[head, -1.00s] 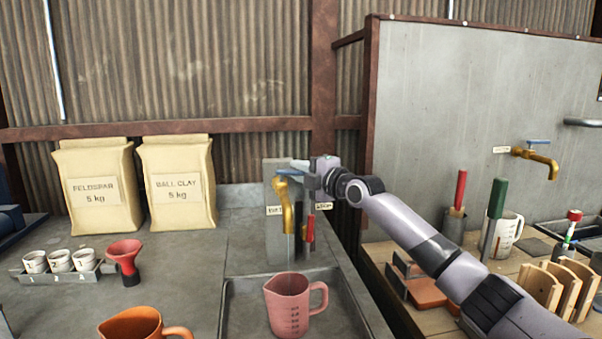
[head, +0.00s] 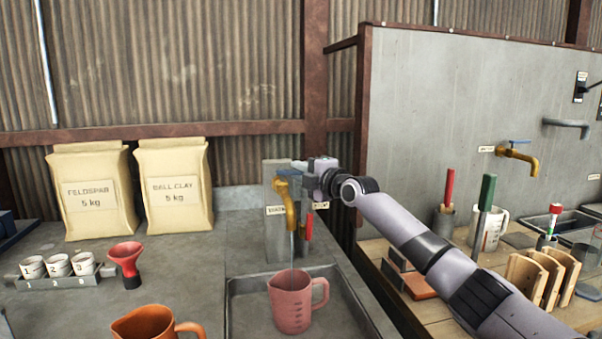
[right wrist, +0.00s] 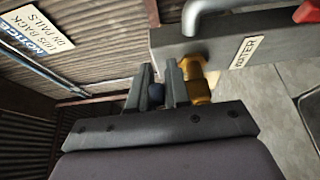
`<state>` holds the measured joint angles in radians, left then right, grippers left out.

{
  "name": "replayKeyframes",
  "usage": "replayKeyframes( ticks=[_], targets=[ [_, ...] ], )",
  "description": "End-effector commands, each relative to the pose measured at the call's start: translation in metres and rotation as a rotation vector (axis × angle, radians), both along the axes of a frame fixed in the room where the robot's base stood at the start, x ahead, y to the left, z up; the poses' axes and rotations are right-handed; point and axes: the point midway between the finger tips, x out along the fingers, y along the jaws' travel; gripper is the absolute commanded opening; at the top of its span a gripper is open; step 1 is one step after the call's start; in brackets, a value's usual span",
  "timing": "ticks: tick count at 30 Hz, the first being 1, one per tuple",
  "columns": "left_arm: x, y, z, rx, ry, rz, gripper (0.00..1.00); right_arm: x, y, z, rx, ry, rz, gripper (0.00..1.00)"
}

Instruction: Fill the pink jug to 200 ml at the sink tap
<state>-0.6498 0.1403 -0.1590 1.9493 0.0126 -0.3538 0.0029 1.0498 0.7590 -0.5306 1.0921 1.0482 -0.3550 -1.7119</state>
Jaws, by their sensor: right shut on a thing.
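The pink jug (head: 290,304) stands upright in the grey sink tray (head: 238,310), handle to the right, graduation marks facing me. The brass tap (head: 283,194) with a blue lever (head: 290,173) is above it on a grey post. A faint pale streak below the spout looks like thin running water; the level in the jug cannot be read. My right gripper (head: 307,167) is at the lever. In the right wrist view its fingers (right wrist: 157,92) are shut around the dark blue lever end, beside the brass tap body (right wrist: 196,80). My left gripper is not in view.
An orange jug (head: 144,325), a red funnel (head: 126,258) and a rack of small cups (head: 58,266) stand left. A red-handled fitting (head: 308,228) is beside the tap. Another brass tap (head: 520,154) and tools on a wooden bench are right.

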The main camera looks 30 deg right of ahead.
Motion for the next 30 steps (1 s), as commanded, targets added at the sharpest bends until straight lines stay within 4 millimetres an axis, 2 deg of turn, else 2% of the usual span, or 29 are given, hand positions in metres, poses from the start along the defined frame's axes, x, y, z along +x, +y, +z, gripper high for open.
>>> replayKeyframes(
  ticks=[7,8,9,22,30],
  targets=[
    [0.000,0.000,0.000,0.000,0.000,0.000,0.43,0.000,0.002,0.003,0.000,-0.006,0.002,0.00],
    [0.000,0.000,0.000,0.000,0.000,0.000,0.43,0.000,0.002,0.003,0.000,-0.006,0.002,0.27],
    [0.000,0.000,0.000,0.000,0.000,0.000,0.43,0.000,0.001,0.002,0.000,-0.005,0.002,0.38],
    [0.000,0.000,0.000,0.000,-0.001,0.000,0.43,-0.004,0.000,0.000,-0.001,-0.001,0.001,0.38],
    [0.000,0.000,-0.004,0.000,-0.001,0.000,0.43,-0.029,-0.002,-0.002,-0.004,0.000,0.001,0.38]
  ],
)
